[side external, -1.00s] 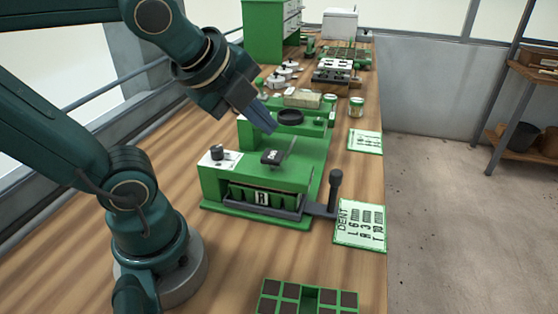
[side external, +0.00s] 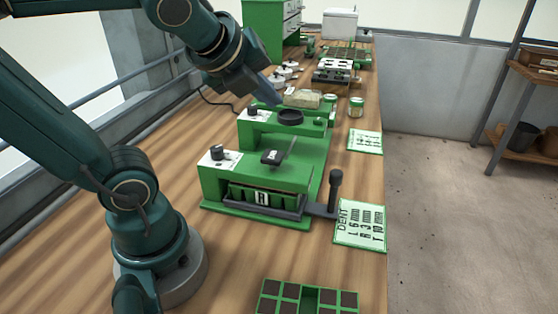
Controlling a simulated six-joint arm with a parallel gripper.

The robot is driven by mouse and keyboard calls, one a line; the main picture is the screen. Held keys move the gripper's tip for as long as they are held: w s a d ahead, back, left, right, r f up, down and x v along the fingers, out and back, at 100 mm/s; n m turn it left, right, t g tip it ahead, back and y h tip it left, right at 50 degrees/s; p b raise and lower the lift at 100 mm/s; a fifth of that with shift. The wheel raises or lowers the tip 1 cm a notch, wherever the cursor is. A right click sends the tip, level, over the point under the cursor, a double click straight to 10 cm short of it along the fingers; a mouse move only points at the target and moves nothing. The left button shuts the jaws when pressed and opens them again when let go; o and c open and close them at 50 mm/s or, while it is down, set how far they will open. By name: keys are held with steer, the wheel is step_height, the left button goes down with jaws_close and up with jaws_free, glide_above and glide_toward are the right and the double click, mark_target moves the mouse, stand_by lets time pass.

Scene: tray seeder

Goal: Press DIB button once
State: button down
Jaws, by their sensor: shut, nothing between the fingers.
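My gripper (side external: 270,96) is shut and empty, pointing down and to the right above the back edge of the rear green station (side external: 300,133). That station has a small dark knob or button on a white plate (side external: 253,111) at its left and a round black ring (side external: 290,116) on top. No lettering reading DIB is legible, so I cannot tell which part is the DIB button. The fingertips appear apart from both white plates.
A black-knobbed lever (side external: 335,185) stands at the front station's right, beside a DENT card (side external: 360,225). A green-framed cell tray (side external: 310,298) lies in front. The wood bench at left is clear.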

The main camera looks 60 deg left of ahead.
glide_toward(276, 153)
steer(key=shift+w+a+f, duration=0.4)
steer(key=shift+w+f, duration=0.05)
steer(key=shift+w, duration=0.3)
steer(key=shift+w+a+f, duration=0.4)
steer(key=shift+w+f, duration=0.05)
steer(key=shift+w, duration=0.35)
steer(key=shift+w+a+f, duration=0.4)
steer(key=shift+w+f, duration=0.05)
steer(key=shift+w, duration=0.3)
steer(key=shift+f, duration=0.1)
steer(key=shift+f, duration=0.3)
steer(key=shift+f, duration=0.8)
stand_by(0.9)
steer(key=shift+r, duration=1.25)
steer(key=shift+r, duration=0.1)
steer(key=shift+r, duration=2.4)
